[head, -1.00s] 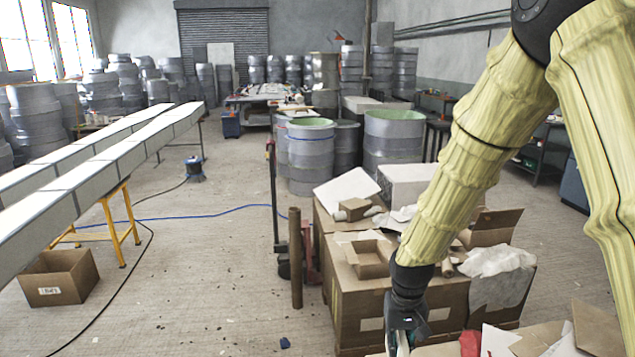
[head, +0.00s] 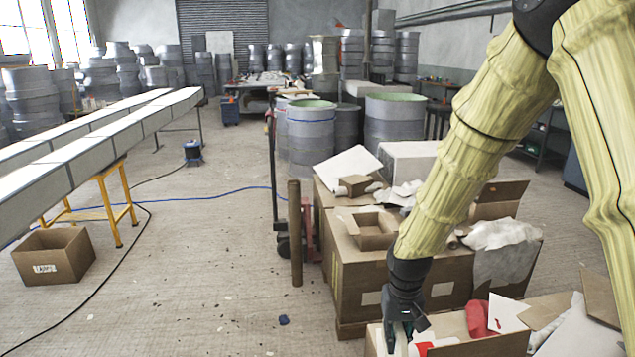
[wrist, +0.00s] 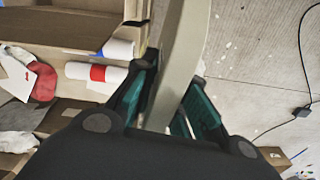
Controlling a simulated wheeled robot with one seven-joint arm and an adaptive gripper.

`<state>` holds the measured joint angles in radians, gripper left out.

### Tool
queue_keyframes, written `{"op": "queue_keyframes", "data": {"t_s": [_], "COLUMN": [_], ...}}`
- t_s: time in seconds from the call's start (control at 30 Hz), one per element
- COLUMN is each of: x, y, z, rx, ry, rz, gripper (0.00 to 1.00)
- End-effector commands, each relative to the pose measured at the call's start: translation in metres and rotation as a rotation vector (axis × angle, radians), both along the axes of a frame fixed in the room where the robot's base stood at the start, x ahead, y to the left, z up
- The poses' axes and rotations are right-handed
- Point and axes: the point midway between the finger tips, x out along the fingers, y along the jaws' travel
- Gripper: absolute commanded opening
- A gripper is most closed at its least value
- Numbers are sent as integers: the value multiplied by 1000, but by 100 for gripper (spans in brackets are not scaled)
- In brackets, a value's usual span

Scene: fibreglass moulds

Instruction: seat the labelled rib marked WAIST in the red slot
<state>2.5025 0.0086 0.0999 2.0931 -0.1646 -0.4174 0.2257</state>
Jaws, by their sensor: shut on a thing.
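My gripper (wrist: 165,105) is shut on a pale grey, slightly curved strip (wrist: 178,60), which looks like the rib. The strip runs up and out of the top of the wrist view between the two teal-lined fingers. No WAIST marking can be read on it. In the head view my gripper (head: 400,328) points down beside an open carton at the bottom edge, and only a small pale bit of the strip shows. I cannot make out a red slot in either view.
The open carton (head: 480,345) holds a red item (head: 477,319), white sheets and a white roll with a red band (wrist: 97,72). More cartons (head: 400,285) stand behind it. A brown post (head: 295,235) stands left of them. The floor to the left is mostly clear.

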Motion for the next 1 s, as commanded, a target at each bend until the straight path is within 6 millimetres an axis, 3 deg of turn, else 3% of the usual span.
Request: {"op": "queue_keyframes", "data": {"t_s": [0.03, 1.0], "x": [0, 0], "y": [0, 0], "z": [-16, -167], "rx": [0, 0], "ry": [0, -1], "rz": [0, 0], "gripper": [0, 0]}}
